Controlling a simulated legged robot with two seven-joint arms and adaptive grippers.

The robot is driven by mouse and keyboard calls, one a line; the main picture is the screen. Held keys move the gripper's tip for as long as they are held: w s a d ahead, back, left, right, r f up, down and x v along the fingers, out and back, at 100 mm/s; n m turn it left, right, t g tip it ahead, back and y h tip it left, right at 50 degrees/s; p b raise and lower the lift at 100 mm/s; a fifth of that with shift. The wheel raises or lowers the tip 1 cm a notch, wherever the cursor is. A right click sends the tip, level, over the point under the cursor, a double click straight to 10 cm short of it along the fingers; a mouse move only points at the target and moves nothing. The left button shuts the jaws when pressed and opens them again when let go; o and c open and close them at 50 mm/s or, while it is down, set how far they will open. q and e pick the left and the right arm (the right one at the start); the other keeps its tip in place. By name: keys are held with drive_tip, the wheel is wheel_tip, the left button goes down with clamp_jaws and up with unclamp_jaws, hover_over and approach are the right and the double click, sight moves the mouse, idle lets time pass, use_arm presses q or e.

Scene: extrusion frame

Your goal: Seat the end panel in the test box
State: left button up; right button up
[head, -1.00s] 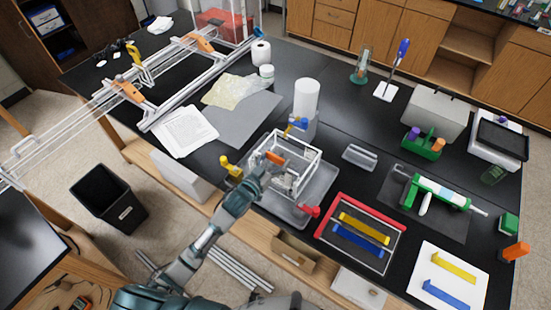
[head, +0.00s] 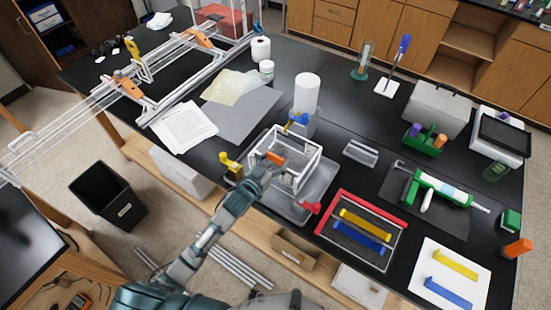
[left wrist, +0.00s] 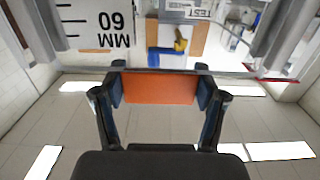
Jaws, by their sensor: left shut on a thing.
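The test box (head: 318,160), clear with white edges, stands on a grey tray (head: 322,192) at the middle of the bench. My left gripper (head: 268,164) is at its near left side, seen from behind. It is shut on an orange block (head: 277,158), which looks like the end panel's grip. In the left wrist view the orange block (left wrist: 160,88) sits between both fingers (left wrist: 160,90). The clear panel itself is hard to make out, and I cannot tell how it sits against the box walls. My right gripper is not in view.
A yellow clamp (head: 231,166), a blue one (head: 297,118) and a red one (head: 311,207) stand around the box. A white cylinder (head: 307,92) is behind it. A red-edged tray (head: 362,200) with yellow and blue bars lies to the right.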

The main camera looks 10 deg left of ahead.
use_arm(q)
drive_tip(key=o, duration=1.5)
drive_tip(key=v, duration=1.2)
drive_tip(key=shift+a+f, duration=0.1)
